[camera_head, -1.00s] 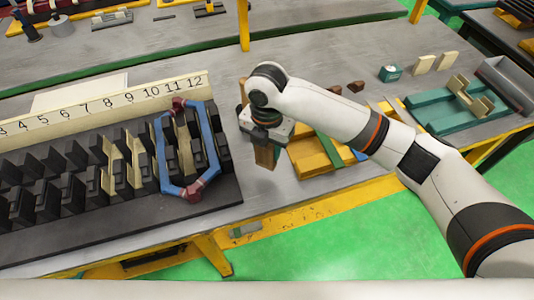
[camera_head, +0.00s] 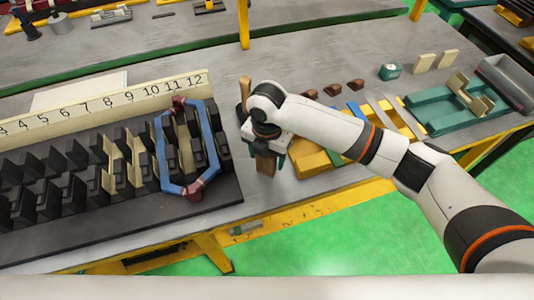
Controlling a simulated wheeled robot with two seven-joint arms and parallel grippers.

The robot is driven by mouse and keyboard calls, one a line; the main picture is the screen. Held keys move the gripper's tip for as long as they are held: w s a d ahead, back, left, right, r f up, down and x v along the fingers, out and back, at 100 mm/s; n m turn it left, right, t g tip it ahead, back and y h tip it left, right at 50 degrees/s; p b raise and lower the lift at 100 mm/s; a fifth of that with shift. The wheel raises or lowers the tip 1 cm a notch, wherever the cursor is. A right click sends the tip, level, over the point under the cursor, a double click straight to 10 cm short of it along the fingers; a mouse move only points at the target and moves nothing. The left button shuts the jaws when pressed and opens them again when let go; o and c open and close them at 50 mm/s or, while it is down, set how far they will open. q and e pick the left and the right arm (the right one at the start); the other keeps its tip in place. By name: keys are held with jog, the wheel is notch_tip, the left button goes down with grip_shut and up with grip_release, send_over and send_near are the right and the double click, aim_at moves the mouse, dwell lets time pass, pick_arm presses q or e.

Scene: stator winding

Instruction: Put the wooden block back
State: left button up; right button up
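The wooden block (camera_head: 265,164) is a brown upright piece under my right gripper (camera_head: 267,151). My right gripper points down, appears shut on the block's upper part, and holds it over the grey table, to the right of the black rack. The block's lower end is at or just above the table top; I cannot tell whether it touches. The block's top is hidden by the gripper. My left gripper is not in view.
The black slotted rack (camera_head: 60,235) with a numbered strip (camera_head: 120,99) and a blue winding (camera_head: 164,150) stands left. A wooden handle (camera_head: 245,88) rises behind my gripper. A yellow tray (camera_head: 312,160) is close right. A green tray (camera_head: 430,112) stands farther right.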

jog(key=shift+r, duration=0.15)
notch_tip(320, 180, up, 12)
jog(key=b, duration=0.2)
dwell(0.7)
